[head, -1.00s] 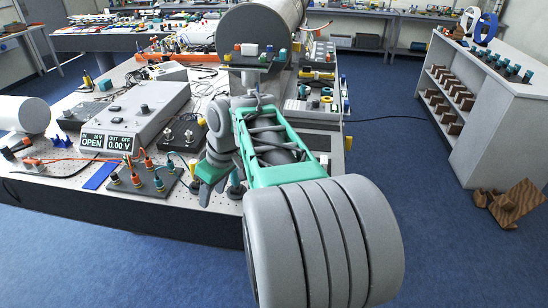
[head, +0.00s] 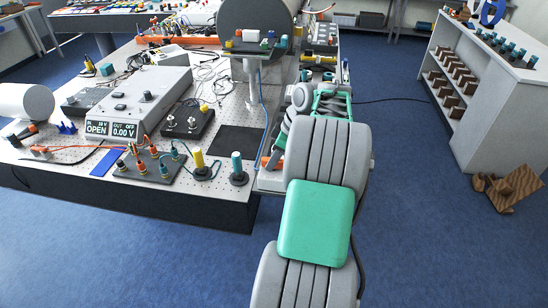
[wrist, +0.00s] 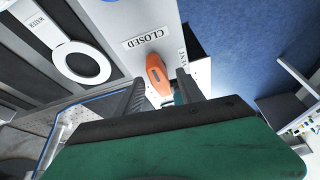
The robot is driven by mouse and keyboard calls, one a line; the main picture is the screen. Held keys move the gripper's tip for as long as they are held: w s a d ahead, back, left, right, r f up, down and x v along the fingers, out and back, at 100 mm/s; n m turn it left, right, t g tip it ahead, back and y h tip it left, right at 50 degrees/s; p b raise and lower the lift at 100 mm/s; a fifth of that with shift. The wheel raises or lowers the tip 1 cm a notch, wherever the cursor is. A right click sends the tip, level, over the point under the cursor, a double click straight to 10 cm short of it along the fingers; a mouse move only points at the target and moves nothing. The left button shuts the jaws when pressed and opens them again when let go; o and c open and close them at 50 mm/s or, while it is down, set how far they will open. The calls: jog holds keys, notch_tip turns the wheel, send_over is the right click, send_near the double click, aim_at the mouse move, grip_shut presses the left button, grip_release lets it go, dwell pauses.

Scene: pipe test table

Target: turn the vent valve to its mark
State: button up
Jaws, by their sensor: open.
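The orange vent valve handle (wrist: 158,76) stands out from a pale panel in the wrist view, beside a "VENT" label (wrist: 183,58) and a "CLOSED" label (wrist: 146,38). My gripper (wrist: 160,84) is open, with one dark finger on each side of the handle's near end in the picture. I cannot tell whether either finger touches it. Part of a teal piece shows just below the handle. In the head view an orange part (head: 265,162) shows at the table's right corner, by my arm; my arm hides most of that area.
A white ring beside a "WATER" label (wrist: 46,34) lies left in the wrist view. In the head view, a grey meter box (head: 140,100), connector block (head: 150,164) and upright plugs crowd the table (head: 60,155).

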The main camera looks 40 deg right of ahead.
jog(key=shift+c, duration=0.4)
grip_shut()
jog(key=shift+m+b, duration=0.3)
jog(key=shift+b, duration=0.05)
jog(key=m+h+b, duration=0.1)
jog(key=m+b, duration=0.2)
jog(key=shift+a+f+t, duration=0.1)
jog(key=shift+f+t, duration=0.05)
jog(key=shift+t, duration=0.25)
jog(key=m+h+b, duration=0.2)
jog(key=m+b, duration=0.1)
jog(key=m, duration=0.2)
jog(key=shift+a+m+b, duration=0.15)
jog(key=shift+m+b, duration=0.2)
jog(key=shift+m, duration=0.05)
jog(key=m+h+b, duration=0.1)
jog(key=m, duration=0.1)
jog(key=m+g+h, duration=0.1)
jog(key=m, duration=0.1)
jog(key=shift+w+a+m+b, duration=0.15)
jog(key=shift+m+b, duration=0.15)
jog(key=shift+b, duration=0.05)
jog(key=shift+r+m+g+h, duration=0.15)
jog(key=shift+m+g+h, duration=0.15)
jog(key=shift+m, duration=0.65)
jog(key=shift+r+m+g+h, duration=0.1)
jog(key=shift+m+g+h, duration=0.2)
jog(key=shift+m, duration=0.65)
